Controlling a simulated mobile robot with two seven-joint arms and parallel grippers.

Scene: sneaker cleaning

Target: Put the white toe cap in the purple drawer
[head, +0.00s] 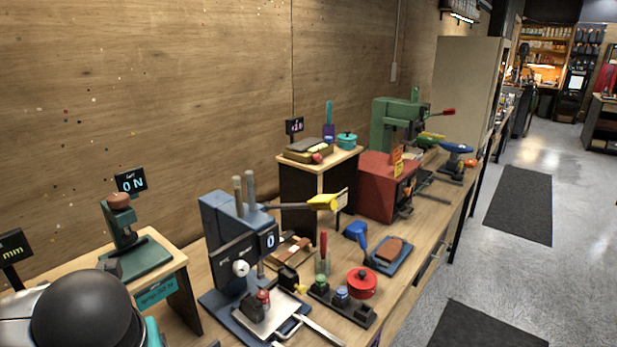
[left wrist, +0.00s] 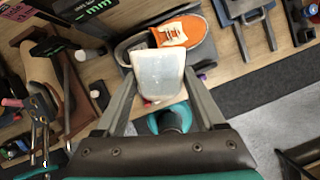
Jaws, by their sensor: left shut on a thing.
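The white toe cap (left wrist: 158,76) is a pale, slightly see-through scoop-like piece, seen in the left wrist view. My left gripper (left wrist: 160,84) is shut on it, with one finger along each side. The cap is in front of an orange sneaker (left wrist: 181,32) with white laces and covers part of what lies behind it. Whether the cap touches the sneaker I cannot tell. I cannot make out the purple drawer in either view. My left gripper is outside the head view, and my right gripper is in neither view.
The long workbench (head: 407,285) holds a blue press (head: 232,245), a red machine (head: 385,187) and a red pot (head: 361,283). A green stand (head: 122,235) is at the left. A teal round object (left wrist: 170,120) shows below the cap. Dark mats lie on the open floor.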

